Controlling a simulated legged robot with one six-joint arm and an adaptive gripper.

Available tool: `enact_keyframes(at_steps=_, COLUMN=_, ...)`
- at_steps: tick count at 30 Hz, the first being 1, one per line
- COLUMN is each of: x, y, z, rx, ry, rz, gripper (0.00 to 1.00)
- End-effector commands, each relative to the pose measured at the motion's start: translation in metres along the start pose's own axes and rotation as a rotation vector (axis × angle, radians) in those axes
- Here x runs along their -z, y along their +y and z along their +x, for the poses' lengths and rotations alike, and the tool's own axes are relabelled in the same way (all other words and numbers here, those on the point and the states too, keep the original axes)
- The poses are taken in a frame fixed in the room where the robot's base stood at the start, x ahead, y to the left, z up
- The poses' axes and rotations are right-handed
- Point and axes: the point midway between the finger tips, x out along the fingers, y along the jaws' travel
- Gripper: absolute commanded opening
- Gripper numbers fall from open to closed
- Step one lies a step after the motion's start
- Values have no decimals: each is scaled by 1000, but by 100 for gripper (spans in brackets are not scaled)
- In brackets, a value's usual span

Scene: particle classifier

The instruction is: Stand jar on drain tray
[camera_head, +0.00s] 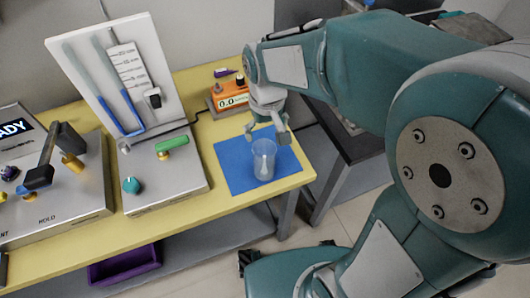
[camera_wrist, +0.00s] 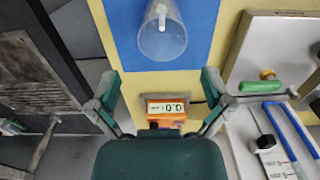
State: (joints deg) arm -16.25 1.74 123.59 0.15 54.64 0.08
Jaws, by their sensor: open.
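A clear jar (camera_head: 264,160) stands upright on a blue mat (camera_head: 232,170) near the right end of the yellow table. The jar shows from above in the wrist view (camera_wrist: 175,42), with a pale narrow shape inside. My gripper (camera_head: 268,132) is open and empty, just behind the jar and apart from it. In the wrist view its spread fingers (camera_wrist: 159,88) point toward the mat, with the jar beyond them. A grey slatted panel (camera_wrist: 32,75) lies on a dark unit at the left of the wrist view; I cannot tell whether it is the drain tray.
An orange scale (camera_head: 227,96) stands behind the mat and reads 0.0. A white-backed apparatus (camera_head: 112,80) with blue tubes and a green handle (camera_head: 171,143) stands left of the mat. A dark unit (camera_head: 355,148) stands right of the table, partly hidden by my arm.

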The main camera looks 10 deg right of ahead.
Motion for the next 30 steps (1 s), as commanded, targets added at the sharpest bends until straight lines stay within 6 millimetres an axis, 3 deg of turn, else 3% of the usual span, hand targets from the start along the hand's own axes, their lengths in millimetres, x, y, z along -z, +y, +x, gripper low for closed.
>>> enact_keyframes(at_steps=6, x=0, y=-2, z=36, rx=-2, ry=-5, rz=0, gripper=100)
enact_keyframes(at_steps=11, x=1, y=-2, z=48, rx=-2, ry=-3, rz=0, gripper=100)
enact_keyframes(at_steps=21, x=7, y=-4, z=94, rx=-2, ry=-3, rz=1, gripper=100)
enact_keyframes(at_steps=29, x=7, y=-4, z=97, rx=-2, ry=0, rz=1, gripper=100)
enact_keyframes(at_steps=30, x=7, y=-4, z=97, rx=-2, ry=0, rz=1, gripper=91)
